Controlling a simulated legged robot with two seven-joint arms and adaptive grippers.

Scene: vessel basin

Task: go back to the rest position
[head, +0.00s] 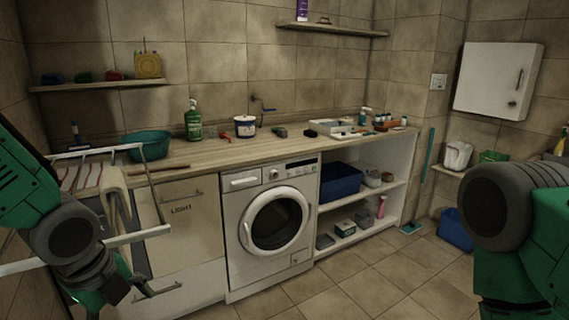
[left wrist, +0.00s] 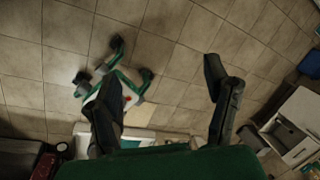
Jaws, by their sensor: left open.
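My left gripper (head: 125,298) is low at the left of the head view, in front of the drying rack and the cabinet. In the left wrist view its two dark fingers (left wrist: 163,88) are spread wide. Only floor tiles show between the fingertips, so it is open and empty. My right arm shows at the right edge of the head view, but its gripper is out of the picture.
A white rack (head: 140,236) with a beige cloth (head: 116,192) stands close to my left arm. The wooden counter (head: 215,152) holds a teal basin (head: 155,146) and bottles. A washing machine (head: 235,235) stands below. The tiled floor (head: 400,285) is clear in the middle.

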